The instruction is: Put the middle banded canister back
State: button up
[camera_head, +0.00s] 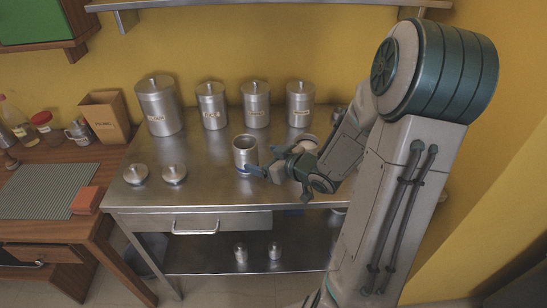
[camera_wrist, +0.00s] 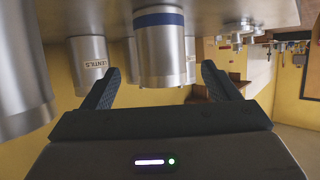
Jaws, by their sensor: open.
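The banded canister (camera_head: 245,150) is a steel cylinder with a blue band near its base. It stands upright on the steel table, in front of the back row, and seems to have no lid. The wrist view shows the same canister (camera_wrist: 160,55) upside down, between the two dark fingers. The wrist view also shows my open gripper (camera_wrist: 163,85). I cannot tell whether the fingers touch the canister.
Several lidded, labelled canisters stand along the wall: a large one (camera_head: 160,106), then smaller ones (camera_head: 211,106), (camera_head: 256,105) and (camera_head: 300,104). Two loose lids (camera_head: 135,174) and (camera_head: 174,174) lie at the table's front left. A wooden counter (camera_head: 75,170) adjoins on the left.

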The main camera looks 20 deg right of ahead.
jog(key=shift+v, duration=0.95)
jog(key=shift+b+v, duration=0.6)
jog(key=shift+v, duration=0.55)
